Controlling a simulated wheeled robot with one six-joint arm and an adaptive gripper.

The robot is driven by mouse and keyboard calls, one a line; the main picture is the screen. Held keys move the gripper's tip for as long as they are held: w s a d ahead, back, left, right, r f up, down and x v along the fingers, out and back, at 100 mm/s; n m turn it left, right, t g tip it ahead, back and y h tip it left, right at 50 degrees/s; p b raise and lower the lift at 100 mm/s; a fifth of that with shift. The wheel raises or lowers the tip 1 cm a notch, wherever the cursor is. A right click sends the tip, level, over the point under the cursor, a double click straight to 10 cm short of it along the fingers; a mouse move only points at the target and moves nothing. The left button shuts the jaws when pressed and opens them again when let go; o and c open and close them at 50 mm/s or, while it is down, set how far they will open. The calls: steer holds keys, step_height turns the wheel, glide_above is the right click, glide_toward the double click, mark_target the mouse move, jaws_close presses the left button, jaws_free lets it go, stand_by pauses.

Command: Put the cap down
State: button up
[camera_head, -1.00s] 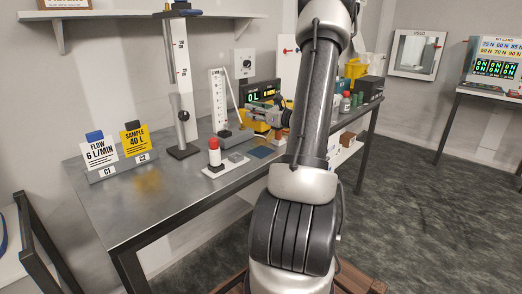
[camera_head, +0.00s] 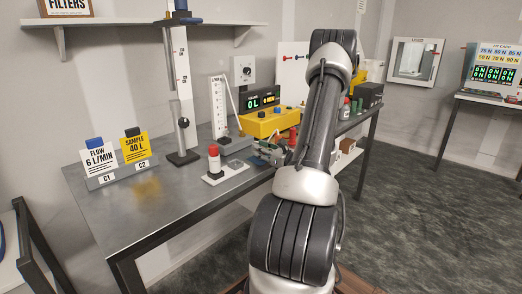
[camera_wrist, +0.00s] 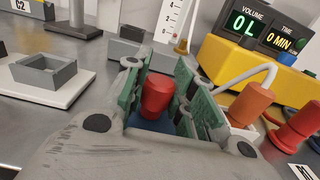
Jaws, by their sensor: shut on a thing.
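A red cap (camera_wrist: 158,95) sits between the green-padded fingers of my gripper (camera_wrist: 160,92) in the wrist view. My gripper is shut on it. The cap looks upright and wider at its top. A dark blue patch (camera_wrist: 151,127) shows just below it; I cannot tell whether the cap touches it. In the head view my gripper (camera_head: 268,152) is low over the bench, close to its front edge, and the cap in it cannot be made out there.
A white stand with a grey square socket (camera_wrist: 45,72) lies left of the fingers. A red-topped white bottle (camera_head: 214,162) stands on that stand. Orange (camera_wrist: 252,104) and red (camera_wrist: 300,124) plugs stand close on the right. A yellow pump (camera_head: 270,122) is behind.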

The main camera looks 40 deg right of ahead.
steer(key=shift+f, duration=0.1)
steer(key=o, duration=0.7)
